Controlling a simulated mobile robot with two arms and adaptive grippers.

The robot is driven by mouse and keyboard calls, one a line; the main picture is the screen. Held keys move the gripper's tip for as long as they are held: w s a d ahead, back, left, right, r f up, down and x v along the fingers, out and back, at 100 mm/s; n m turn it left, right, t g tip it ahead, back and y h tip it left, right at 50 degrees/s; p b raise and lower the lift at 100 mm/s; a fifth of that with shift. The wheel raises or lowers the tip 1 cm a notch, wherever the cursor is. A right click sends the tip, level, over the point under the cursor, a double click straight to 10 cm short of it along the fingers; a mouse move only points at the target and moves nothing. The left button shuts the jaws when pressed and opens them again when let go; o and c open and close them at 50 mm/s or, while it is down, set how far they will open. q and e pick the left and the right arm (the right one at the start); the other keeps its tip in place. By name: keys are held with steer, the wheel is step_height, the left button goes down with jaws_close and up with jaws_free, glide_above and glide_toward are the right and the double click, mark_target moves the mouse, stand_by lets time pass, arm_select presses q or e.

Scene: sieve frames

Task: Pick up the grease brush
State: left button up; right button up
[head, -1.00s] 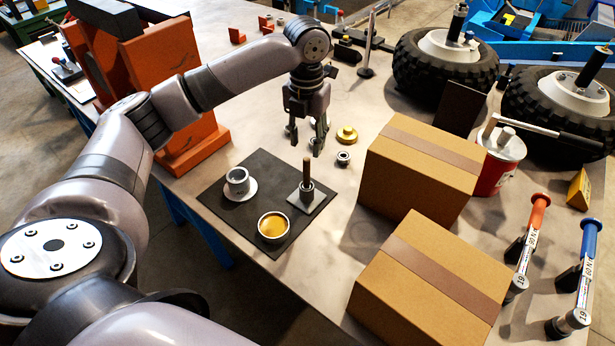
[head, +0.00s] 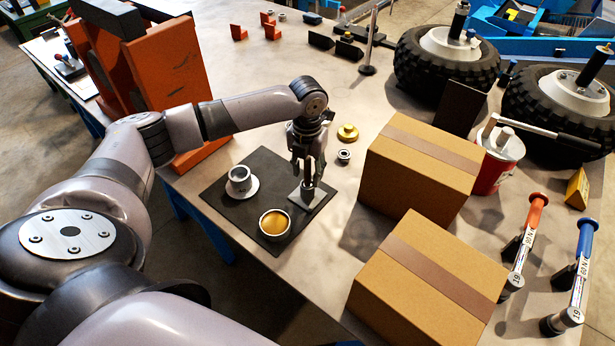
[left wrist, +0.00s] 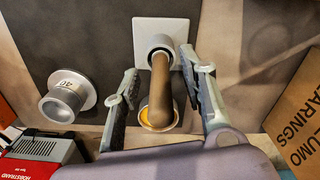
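The grease brush stands upright in a small dark holder on a square light plate (head: 316,200). In the left wrist view its brown handle (left wrist: 160,85) rises from the round holder (left wrist: 160,46) on the plate (left wrist: 142,30). My left gripper (head: 309,176) is down over the brush and hides most of it in the head view. In the left wrist view the two fingers of the gripper (left wrist: 158,72) are apart, one on each side of the handle, with gaps showing. My right gripper is not in view.
A brass part (head: 347,133) and a small ring (head: 344,156) lie behind. Cardboard boxes (head: 425,165) stand to the right.

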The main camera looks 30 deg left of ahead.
arm_select(q)
steer(key=shift+c, duration=0.6)
jaws_close()
steer(key=shift+r, duration=0.1)
